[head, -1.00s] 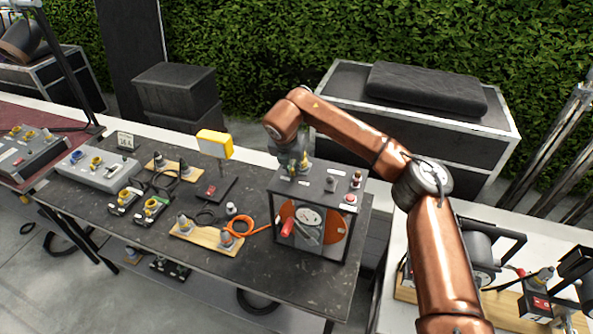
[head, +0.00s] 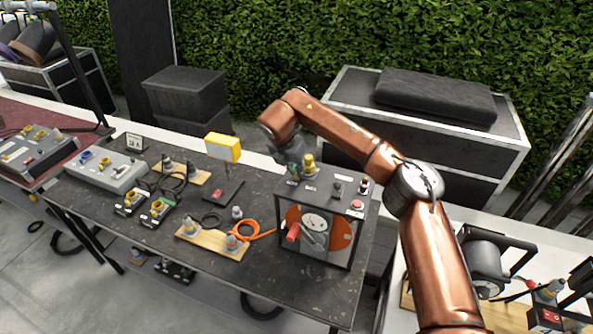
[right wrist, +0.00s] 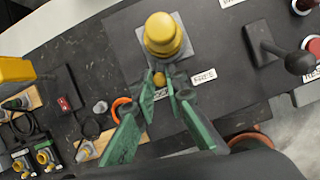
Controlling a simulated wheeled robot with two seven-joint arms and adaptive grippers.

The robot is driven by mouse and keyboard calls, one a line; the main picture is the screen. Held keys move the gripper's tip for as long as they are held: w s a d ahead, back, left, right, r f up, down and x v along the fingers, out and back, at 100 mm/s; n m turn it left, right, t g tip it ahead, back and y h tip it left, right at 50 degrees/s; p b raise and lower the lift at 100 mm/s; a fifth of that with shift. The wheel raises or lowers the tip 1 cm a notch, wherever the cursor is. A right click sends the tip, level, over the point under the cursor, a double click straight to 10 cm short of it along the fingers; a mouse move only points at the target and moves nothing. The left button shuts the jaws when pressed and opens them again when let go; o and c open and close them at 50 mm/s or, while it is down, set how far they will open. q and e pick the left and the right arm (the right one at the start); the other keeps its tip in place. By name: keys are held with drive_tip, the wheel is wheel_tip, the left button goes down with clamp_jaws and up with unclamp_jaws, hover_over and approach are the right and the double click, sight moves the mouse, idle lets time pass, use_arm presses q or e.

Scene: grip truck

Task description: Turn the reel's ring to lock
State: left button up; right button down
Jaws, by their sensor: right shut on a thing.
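The reel (head: 343,243) is a dark framed box with an orange drum and a red crank handle, standing at the right end of the dark table. On its top plate stands a yellow connector with its ring (head: 309,166), which shows from above in the right wrist view (right wrist: 162,36). A small yellow lug (right wrist: 159,79) sticks out at the ring's near side, beside a white label partly hidden by a finger. My right gripper (head: 294,174) is at the left of the connector. Its green fingers (right wrist: 170,84) are shut on the lug. My left gripper is out of view.
On the same plate are a black lever (right wrist: 290,55) and a red button (head: 357,204). A yellow sign (head: 222,148) on a stand, grey connectors on wooden boards (head: 213,240) and an orange cable (head: 262,236) lie to the left. A second reel (head: 478,262) stands at the right.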

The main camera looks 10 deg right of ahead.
drive_tip(key=c, duration=1.9)
unclamp_jaws()
drive_tip(key=shift+c, duration=0.2)
drive_tip(key=shift+r, duration=0.15)
drive_tip(key=v, duration=1.1)
drive_tip(key=shift+s+r, duration=0.2)
drive_tip(key=shift+r, duration=0.15)
drive_tip(key=shift+a+f, duration=0.1)
drive_tip(key=shift+a, duration=0.1)
